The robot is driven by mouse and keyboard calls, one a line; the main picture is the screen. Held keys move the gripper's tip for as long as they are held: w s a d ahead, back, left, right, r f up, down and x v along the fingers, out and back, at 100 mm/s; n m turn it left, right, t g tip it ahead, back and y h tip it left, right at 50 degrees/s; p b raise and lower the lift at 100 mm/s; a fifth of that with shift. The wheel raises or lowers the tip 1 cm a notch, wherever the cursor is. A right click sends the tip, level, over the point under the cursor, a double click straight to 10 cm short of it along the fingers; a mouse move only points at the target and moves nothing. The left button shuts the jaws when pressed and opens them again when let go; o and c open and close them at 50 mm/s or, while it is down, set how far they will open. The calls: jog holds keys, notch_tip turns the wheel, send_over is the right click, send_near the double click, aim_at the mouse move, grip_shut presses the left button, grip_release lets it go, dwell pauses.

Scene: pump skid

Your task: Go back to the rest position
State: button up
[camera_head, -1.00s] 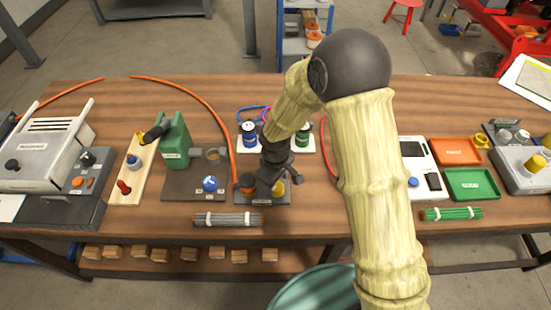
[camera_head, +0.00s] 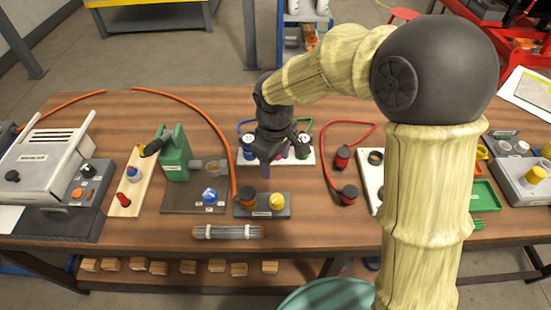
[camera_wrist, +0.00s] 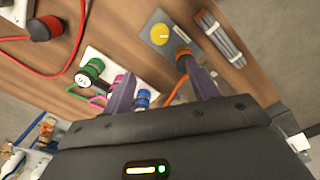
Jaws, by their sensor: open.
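My gripper (camera_head: 266,157) hangs above the middle of the workbench, in front of the white plate (camera_head: 246,155) with coloured couplings. In the wrist view its two fingers (camera_wrist: 160,88) are spread apart with nothing held between them. Beyond them in that view lie a grey plate (camera_wrist: 157,53) with a yellow knob (camera_wrist: 159,34), and a green coupling (camera_wrist: 93,68) on the white plate. My arm hides part of the bench's right side in the head view. No marker for a rest position shows.
A green pump unit (camera_head: 174,152) and a grey machine (camera_head: 45,160) stand to the left. A grey rod bundle (camera_head: 227,232) lies at the front edge. Red couplings (camera_head: 343,157) with a hose lie to the right. Bare wood lies in front of them.

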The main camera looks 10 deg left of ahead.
dwell(0.4)
jog(key=s+d+r+m+p, duration=0.1)
jog(key=d+m, duration=0.3)
jog(key=d, duration=0.4)
jog(key=s+d+r+m+t+p, duration=0.1)
jog(key=s+d+m, duration=0.2)
jog(key=d, duration=0.6)
jog(key=s+d+r+m+t+p, duration=0.1)
jog(key=s+d+m, duration=0.2)
jog(key=d+m, duration=0.3)
jog(key=d, duration=0.3)
jog(key=shift+d, duration=0.1)
